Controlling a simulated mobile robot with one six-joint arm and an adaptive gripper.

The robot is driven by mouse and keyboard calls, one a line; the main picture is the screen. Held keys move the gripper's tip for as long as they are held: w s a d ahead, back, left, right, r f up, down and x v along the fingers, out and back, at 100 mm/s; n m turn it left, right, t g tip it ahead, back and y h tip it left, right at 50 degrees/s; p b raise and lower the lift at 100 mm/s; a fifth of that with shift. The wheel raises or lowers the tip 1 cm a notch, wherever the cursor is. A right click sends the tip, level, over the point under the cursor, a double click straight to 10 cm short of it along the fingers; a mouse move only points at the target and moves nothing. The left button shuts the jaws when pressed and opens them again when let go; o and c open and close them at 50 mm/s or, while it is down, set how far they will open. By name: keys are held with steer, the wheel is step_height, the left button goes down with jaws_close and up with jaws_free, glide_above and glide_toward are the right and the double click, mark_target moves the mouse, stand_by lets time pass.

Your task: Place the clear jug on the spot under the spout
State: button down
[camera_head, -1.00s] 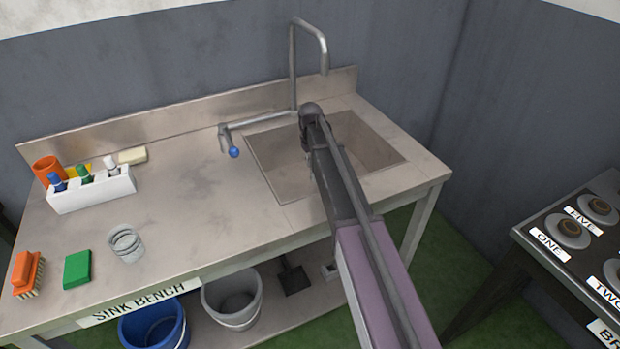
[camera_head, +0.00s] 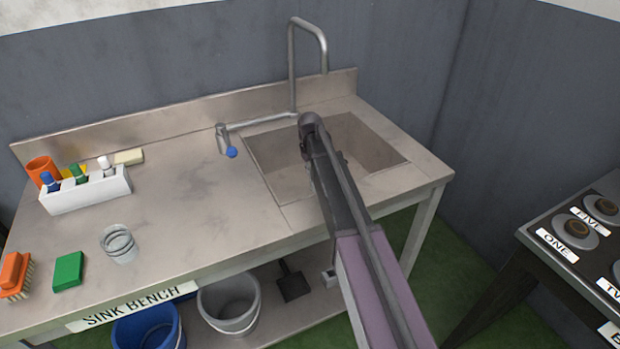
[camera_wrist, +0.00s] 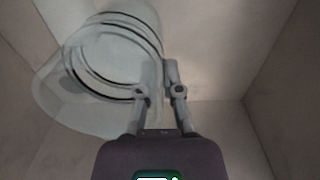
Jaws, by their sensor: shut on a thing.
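In the wrist view the clear jug (camera_wrist: 62,92), see-through with dark rings round it, is at the upper left. My gripper (camera_wrist: 161,68) is shut on its near right edge; whether that is handle or wall I cannot tell. Pale sink walls surround them in that view. In the head view my gripper (camera_head: 310,122) is over the sink (camera_head: 375,150), and my arm hides the jug. The spout (camera_head: 324,66) is the end of the bent tap pipe, above and behind my gripper. The spot under it is not distinct.
A ringed clear cup (camera_head: 119,246), a green sponge (camera_head: 68,270) and an orange brush (camera_head: 14,276) stand on the bench front left. A white bottle rack (camera_head: 88,194) is behind. The tap lever has a blue knob (camera_head: 231,152). The bench middle is clear.

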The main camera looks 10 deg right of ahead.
steer(key=shift+f+b, duration=0.5)
steer(key=shift+f, duration=0.3)
steer(key=shift+f, duration=0.2)
steer(key=c, duration=0.8)
jaws_free()
steer(key=shift+r, duration=0.1)
steer(key=shift+r, duration=0.15)
step_height(320, 180, up, 12)
steer(key=p, duration=1.2)
steer(key=shift+a, duration=0.1)
